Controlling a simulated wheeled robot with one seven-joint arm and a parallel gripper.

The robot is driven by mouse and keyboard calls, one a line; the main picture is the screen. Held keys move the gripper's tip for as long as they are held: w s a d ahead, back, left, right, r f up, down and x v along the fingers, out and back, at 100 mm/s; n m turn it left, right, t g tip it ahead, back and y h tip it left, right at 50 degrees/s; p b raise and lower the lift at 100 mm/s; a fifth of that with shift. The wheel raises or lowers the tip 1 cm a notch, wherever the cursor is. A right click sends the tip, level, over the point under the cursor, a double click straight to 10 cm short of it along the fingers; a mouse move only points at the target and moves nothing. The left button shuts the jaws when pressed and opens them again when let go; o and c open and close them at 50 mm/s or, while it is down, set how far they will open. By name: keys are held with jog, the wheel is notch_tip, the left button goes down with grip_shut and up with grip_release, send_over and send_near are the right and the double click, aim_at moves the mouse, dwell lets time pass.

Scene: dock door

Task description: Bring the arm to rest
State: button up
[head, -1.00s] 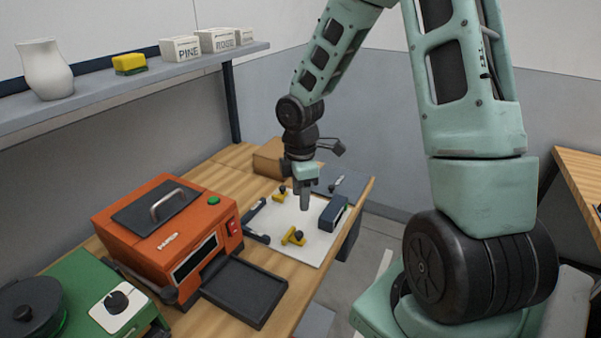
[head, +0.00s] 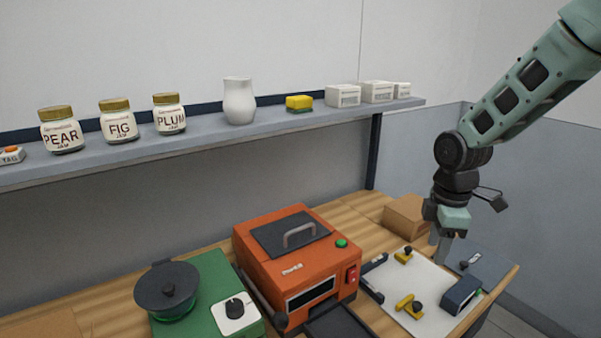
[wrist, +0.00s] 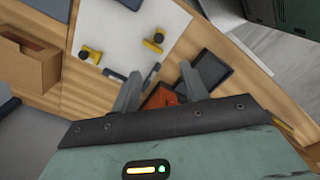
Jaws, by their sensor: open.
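My gripper (head: 440,246) hangs at the end of my arm, pointing down over the white board (head: 395,300) at the right part of the wooden bench. In the wrist view my gripper (wrist: 157,92) shows two grey fingers spread apart with nothing between them. The yellow-and-black pieces on the board stand clear of the fingers in the wrist view, one at the upper middle (wrist: 153,44) and one at the left (wrist: 90,55).
A shelf (head: 200,141) above holds jars, a pitcher and a sponge.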

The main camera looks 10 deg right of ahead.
jog(key=s+a+r+m+b, duration=0.1)
jog(key=s+a, duration=0.3)
jog(key=a, duration=0.5)
jog(key=s+a+r+m+b, duration=0.1)
jog(key=s+a, duration=0.3)
jog(key=a, duration=0.5)
jog(key=s+a+m, duration=0.3)
jog(key=s+a, duration=0.5)
jog(key=s, duration=0.4)
jog(key=shift+r+y+b, duration=0.15)
jog(key=shift+y+b, duration=0.15)
jog(key=shift+b, duration=0.15)
jog(key=shift+w, duration=0.1)
